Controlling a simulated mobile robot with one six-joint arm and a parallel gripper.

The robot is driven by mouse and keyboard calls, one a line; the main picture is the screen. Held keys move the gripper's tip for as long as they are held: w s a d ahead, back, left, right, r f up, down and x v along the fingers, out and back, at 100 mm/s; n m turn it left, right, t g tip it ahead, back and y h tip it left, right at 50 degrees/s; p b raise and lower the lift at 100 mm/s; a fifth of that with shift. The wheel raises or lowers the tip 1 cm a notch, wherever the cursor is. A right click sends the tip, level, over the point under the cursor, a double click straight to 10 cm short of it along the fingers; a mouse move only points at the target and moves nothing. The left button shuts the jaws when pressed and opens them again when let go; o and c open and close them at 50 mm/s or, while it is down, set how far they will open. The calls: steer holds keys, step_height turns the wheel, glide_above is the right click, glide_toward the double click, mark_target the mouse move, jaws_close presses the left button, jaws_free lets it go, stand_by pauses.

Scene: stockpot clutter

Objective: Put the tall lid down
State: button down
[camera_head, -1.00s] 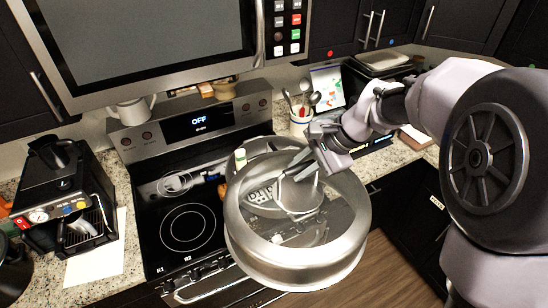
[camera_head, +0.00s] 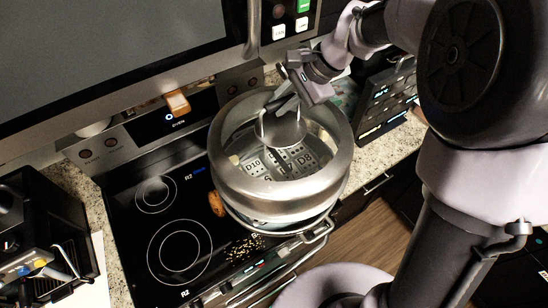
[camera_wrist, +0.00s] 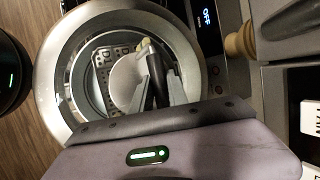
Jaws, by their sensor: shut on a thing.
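The tall lid (camera_head: 285,198) has a wide steel wall, a see-through top and a central knob (camera_head: 280,130). My gripper (camera_head: 287,100) is shut on the knob from above. The lid is over the right part of the stove and looks about level. In the wrist view, the lid's steel rim (camera_wrist: 52,85) surrounds the knob between my fingers (camera_wrist: 158,88).
The black cooktop (camera_head: 178,245) is mostly bare at left, with a small orange-brown item (camera_head: 217,203) and scattered yellow grains (camera_head: 244,248) near the lid. A coffee machine (camera_head: 40,235) stands at left. The microwave (camera_head: 110,60) hangs above. A wooden item (camera_head: 178,103) sits on the stove's back panel.

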mark_target(283, 127)
steer(key=shift+w, duration=0.25)
step_height(283, 127, down, 10)
steer(key=shift+s+r+b, duration=0.1)
steer(key=shift+b, duration=0.35)
steer(key=c, duration=1.3)
jaws_free()
